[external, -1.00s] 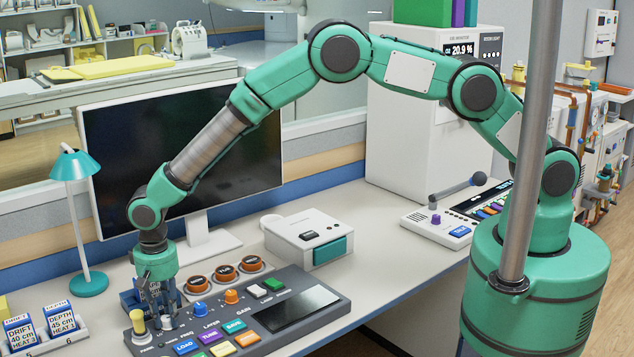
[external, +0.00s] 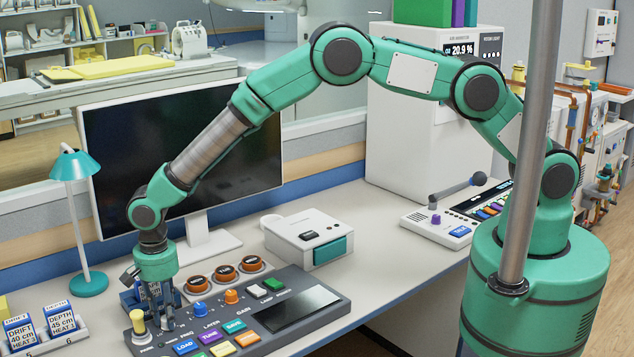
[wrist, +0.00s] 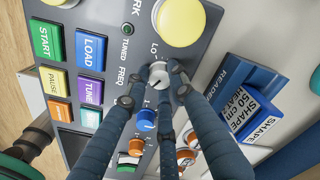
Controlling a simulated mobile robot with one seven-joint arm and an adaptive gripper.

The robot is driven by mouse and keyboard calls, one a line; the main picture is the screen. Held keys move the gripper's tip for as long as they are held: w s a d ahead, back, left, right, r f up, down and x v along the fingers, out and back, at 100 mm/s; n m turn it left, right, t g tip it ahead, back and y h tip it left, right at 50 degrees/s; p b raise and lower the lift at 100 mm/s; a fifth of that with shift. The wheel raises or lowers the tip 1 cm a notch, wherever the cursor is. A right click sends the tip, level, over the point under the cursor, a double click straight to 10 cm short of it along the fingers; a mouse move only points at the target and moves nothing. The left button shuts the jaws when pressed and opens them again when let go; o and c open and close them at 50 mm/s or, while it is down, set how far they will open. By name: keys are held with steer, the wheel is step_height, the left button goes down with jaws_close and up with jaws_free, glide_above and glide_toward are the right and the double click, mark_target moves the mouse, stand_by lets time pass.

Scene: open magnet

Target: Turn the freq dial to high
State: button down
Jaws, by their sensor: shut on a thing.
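The freq dial (wrist: 158,74) is a small pale grey knob on the dark console (external: 335,300). In the wrist view it sits beside the FREQ lettering, with a LO mark near it. My gripper (wrist: 158,84) has its dark blue fingers closed around the dial. In the external view my gripper (external: 163,318) points straight down at the console's left part, and its fingers mostly hide the dial. I cannot read where the dial points, and no HI mark is readable.
A yellow knob (wrist: 182,18) stands close to the dial, and a blue knob (wrist: 146,120) is on its other side. Coloured buttons (wrist: 90,50) line the console. A blue reader (wrist: 240,90) holding a block is nearby. The monitor (external: 190,150) stands behind.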

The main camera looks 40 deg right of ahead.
steer(key=shift+r, duration=0.1)
steer(key=c, duration=1.5)
jaws_free()
step_height(320, 180, up, 12)
steer(key=shift+f, duration=0.1)
steer(key=shift+w, duration=0.1)
